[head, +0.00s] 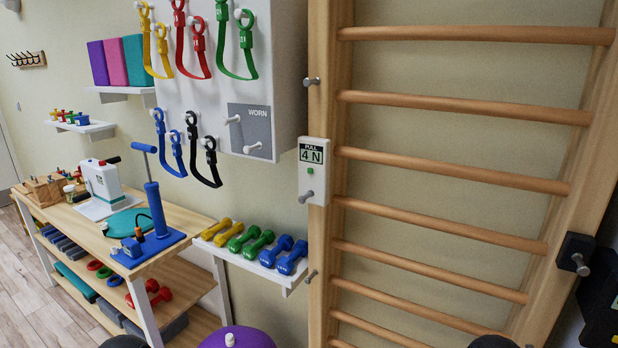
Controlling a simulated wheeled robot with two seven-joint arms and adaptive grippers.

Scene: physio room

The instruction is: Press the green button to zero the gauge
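The gauge (312,188) is a small white box fixed to the front of the left wooden post of the wall bars. Its display (311,154) reads 4 N, with small lettering above that is hard to read. A small green button (309,170) sits on the box just under the display. A grey peg (306,197) sticks out from the box below the button. Neither gripper shows in the head view; only dark rounded shapes, probably parts of my arms, show at the bottom edge.
Wooden wall bars (456,175) fill the right side. A white shelf (250,262) with several coloured dumbbells is left of the post, below the gauge. A white pegboard (282,75) with coloured bands hangs above. A purple ball (250,338) is below. A wooden bench (185,222) stands left.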

